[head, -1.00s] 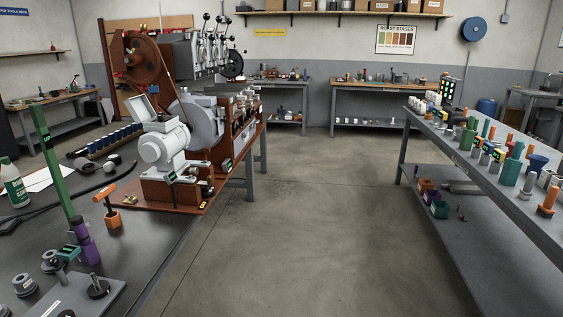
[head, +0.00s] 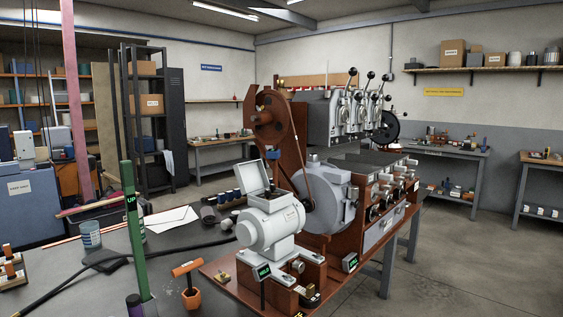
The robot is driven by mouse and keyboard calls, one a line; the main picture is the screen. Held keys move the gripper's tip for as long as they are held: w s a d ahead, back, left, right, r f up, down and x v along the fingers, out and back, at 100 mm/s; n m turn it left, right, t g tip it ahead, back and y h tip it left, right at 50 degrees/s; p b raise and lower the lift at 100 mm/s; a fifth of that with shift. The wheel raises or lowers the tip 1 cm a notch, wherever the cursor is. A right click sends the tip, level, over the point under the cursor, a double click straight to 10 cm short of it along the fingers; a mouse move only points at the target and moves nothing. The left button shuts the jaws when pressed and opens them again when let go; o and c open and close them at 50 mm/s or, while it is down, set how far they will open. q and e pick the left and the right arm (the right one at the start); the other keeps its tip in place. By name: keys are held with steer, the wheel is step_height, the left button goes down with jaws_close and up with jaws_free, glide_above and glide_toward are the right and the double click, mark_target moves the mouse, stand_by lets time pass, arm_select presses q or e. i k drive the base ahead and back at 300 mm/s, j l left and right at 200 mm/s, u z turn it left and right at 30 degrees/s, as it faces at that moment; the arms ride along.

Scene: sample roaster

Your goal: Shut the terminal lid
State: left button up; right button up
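A light grey motor-like housing (head: 262,232) stands on a wooden base at the front end of the roaster bench. A square terminal box on its top is open, and its lid (head: 252,177) stands raised and tilted back at the box's rear left edge. The dark inside of the box (head: 262,199) faces up. Neither of my grippers shows in the head view.
An orange-handled tool (head: 189,283), a green post (head: 134,235) and a black cable (head: 185,246) are on the dark table to the left. Open floor (head: 470,265) lies at right.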

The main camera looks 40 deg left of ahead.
mark_target(251, 176)
steer(key=i+z, duration=0.25)
steer(key=i, duration=0.4)
steer(key=i+j+z, duration=0.2)
steer(key=i, duration=0.5)
steer(key=i+z, duration=0.35)
steer(key=z, duration=0.15)
steer(key=i+j+z, duration=0.1)
steer(key=i+z, duration=0.25)
steer(key=z, duration=4.75)
